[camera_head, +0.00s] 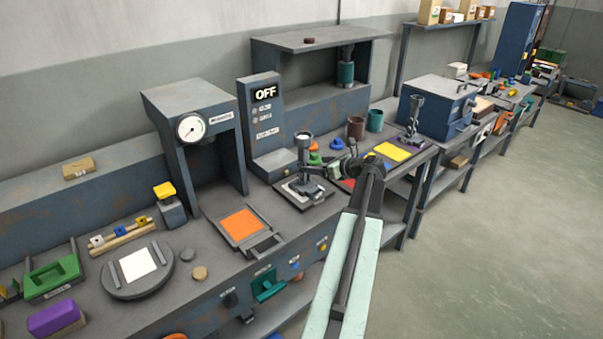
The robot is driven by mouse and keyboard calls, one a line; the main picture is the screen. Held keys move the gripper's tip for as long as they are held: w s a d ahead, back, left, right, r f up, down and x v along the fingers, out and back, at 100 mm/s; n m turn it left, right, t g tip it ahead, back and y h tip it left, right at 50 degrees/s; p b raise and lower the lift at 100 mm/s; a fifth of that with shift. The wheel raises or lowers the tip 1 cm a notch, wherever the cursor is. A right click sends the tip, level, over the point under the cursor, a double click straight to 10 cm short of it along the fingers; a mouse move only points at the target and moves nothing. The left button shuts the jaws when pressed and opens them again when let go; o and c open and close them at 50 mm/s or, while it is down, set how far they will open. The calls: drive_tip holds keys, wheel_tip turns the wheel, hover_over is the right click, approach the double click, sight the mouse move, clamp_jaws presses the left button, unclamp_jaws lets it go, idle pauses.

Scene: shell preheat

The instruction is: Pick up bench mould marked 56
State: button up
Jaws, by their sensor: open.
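I cannot make out the marking 56 on anything, so I cannot tell which thing is the bench mould. A green U-shaped piece (52,275) with a small unreadable label lies at the far left of the bench. An orange square in a grey frame with a handle (240,226) lies near the bench's middle. My gripper (322,168) is at the end of my arm, over the bench just right of a small upright press-like stand (304,172). It is open, small in the view and partly confused with the things behind it.
A dark switch box reading OFF (262,120) and a gauge cabinet (190,128) stand at the back. A white square on a round plate (138,265) and a purple block (56,319) lie at left. A yellow square (390,152) lies at right. Floor (500,220) is clear at right.

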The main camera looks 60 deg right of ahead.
drive_tip(key=shift+b+x, duration=0.55)
drive_tip(key=shift+x, duration=0.75)
drive_tip(key=x, duration=0.1)
drive_tip(key=b+x, duration=0.1)
drive_tip(key=x, duration=0.1)
drive_tip(key=b+x, duration=0.1)
drive_tip(key=shift+w+a+f, duration=0.15)
drive_tip(key=shift+a+f, duration=0.2)
drive_tip(key=shift+f, duration=0.05)
drive_tip(key=shift+w+d, duration=0.1)
drive_tip(key=shift+w, duration=0.25)
clamp_jaws()
